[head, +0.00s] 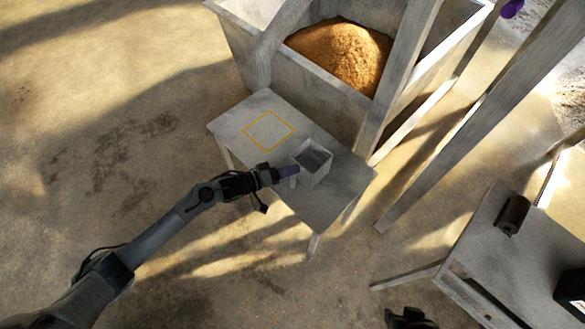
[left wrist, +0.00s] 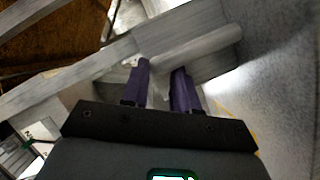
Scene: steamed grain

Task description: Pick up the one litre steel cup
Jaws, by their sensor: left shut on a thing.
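The steel cup (head: 313,162) is a square, open grey box with a handle on its left side. It is over the right half of the small grey table (head: 335,196); I cannot tell whether it touches the top. My left gripper (head: 290,171) comes in from the left and is shut on the cup's handle. In the left wrist view the purple fingers (left wrist: 161,84) are on both sides of the grey handle, with the cup (left wrist: 190,45) beyond them. The cup's inside looks empty.
A yellow square outline (head: 269,131) marks the table's left part, which is clear. Behind stands a grey bin (head: 238,50) heaped with brown grain (head: 342,55). Slanted grey posts (head: 480,130) rise at the right. Another table (head: 500,245) bears a dark cylinder (head: 513,215).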

